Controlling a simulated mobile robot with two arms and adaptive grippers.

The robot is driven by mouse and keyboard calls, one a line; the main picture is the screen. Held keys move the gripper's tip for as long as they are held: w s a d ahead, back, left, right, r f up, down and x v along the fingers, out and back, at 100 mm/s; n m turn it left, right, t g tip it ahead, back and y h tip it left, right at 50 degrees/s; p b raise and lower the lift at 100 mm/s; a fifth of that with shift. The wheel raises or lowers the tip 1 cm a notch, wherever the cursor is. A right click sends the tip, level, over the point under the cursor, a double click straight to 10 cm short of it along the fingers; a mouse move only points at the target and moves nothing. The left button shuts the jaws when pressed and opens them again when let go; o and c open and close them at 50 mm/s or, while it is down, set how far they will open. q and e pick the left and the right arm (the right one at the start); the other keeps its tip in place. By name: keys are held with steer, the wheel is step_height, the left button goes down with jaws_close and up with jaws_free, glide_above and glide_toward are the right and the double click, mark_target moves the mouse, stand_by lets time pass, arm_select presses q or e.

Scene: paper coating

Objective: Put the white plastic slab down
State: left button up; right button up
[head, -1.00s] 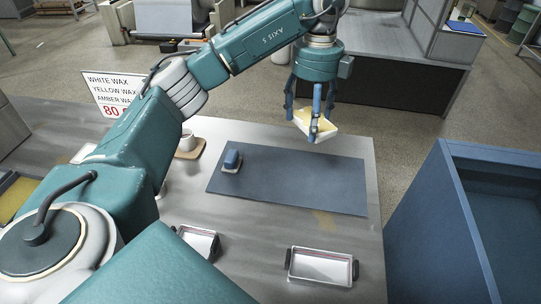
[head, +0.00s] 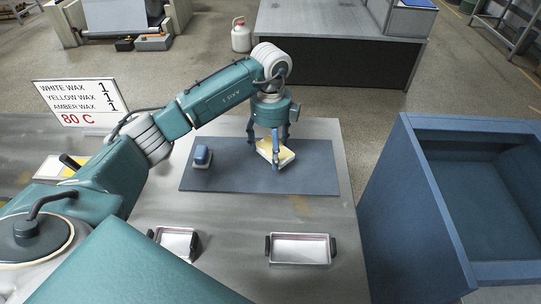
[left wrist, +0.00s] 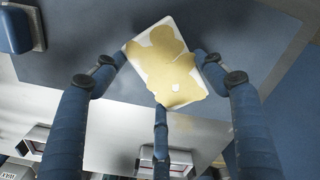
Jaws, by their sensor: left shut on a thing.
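The white plastic slab (head: 287,155), its top partly covered by a yellow layer, is tilted over the blue-grey mat (head: 230,178) in the head view. My left gripper (head: 269,153) has its three fingers around the slab and is shut on it. In the left wrist view the slab (left wrist: 146,52) sits between the fingertips, with an irregular yellow patch and white edges showing. I cannot tell whether its low edge touches the mat. My right gripper is not in view.
A blue block-like tool (head: 202,155) stands at the mat's left. Two metal trays, one at front right (head: 300,249) and one at front left (head: 177,241), lie on the table. A big blue bin (head: 385,190) stands right of the table. The mat's right part is clear.

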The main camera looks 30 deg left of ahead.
mark_target(270, 152)
arm_select(q)
step_height(270, 152, down, 4)
steer(key=shift+r+p, duration=0.15)
steer(key=shift+p, duration=0.2)
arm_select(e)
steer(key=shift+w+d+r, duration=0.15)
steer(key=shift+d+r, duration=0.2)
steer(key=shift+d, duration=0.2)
arm_select(q)
steer(key=shift+f, duration=0.25)
steer(key=o, duration=1.2)
steer(key=shift+o, duration=0.2)
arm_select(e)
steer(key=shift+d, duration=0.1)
